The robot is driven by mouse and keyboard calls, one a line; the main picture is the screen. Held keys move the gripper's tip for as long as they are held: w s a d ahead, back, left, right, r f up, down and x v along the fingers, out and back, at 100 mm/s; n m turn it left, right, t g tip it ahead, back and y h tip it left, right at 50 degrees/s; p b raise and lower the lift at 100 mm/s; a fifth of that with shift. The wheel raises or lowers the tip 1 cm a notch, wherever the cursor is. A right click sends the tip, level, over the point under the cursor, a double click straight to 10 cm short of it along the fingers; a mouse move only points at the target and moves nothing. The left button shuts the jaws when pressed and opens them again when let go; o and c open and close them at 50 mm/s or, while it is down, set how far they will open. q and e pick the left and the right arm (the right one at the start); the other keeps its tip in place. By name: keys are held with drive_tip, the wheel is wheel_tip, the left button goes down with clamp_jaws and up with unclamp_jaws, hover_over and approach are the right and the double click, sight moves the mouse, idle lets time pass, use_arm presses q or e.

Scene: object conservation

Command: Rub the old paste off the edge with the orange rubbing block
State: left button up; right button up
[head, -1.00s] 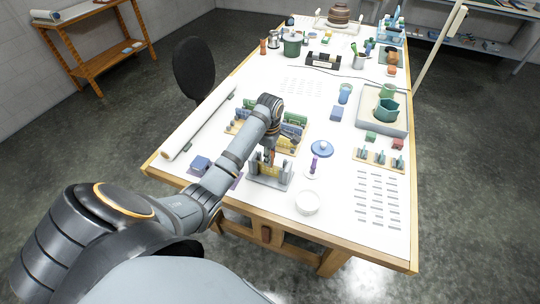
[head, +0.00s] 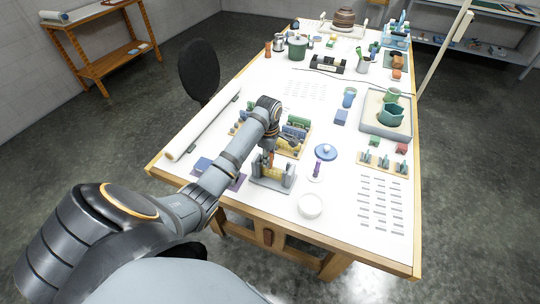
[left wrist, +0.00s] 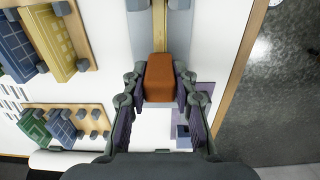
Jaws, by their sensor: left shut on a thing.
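My left gripper (left wrist: 159,92) is shut on the orange rubbing block (left wrist: 160,75). In the left wrist view the block sits at the end of a tan strip with a narrow edge (left wrist: 159,25), held between the pale grey sides of a stand (left wrist: 180,35). I cannot tell whether block and edge touch. In the head view the grey stand (head: 287,182) is at the table's near side, with my left gripper (head: 269,152) just above it. Old paste on the edge is too small to make out. My right gripper is not in view.
A wooden rack of blue and green pieces (head: 300,140) lies just behind the stand. A white bowl (head: 310,206), a purple-handled tool (head: 317,169) and a blue round lid (head: 326,152) stand to the right. A long white roll (head: 200,128) lies along the left edge.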

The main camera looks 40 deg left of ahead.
use_arm(q)
drive_tip(key=shift+d, duration=0.1)
drive_tip(key=shift+w+d+f, duration=0.1)
drive_tip(key=shift+w+d, duration=0.05)
drive_tip(key=shift+d, duration=0.65)
drive_tip(key=shift+w+d, duration=0.1)
drive_tip(key=shift+d, duration=0.7)
drive_tip(key=shift+a, duration=0.25)
drive_tip(key=shift+s+a, duration=0.15)
drive_tip(key=shift+a, duration=0.55)
drive_tip(key=shift+s+a, duration=0.15)
drive_tip(key=shift+a, duration=0.55)
drive_tip(key=shift+d, duration=0.25)
drive_tip(key=shift+w+d, duration=0.25)
drive_tip(key=shift+d, duration=0.45)
drive_tip(key=shift+w+d, duration=0.25)
drive_tip(key=shift+d, duration=0.45)
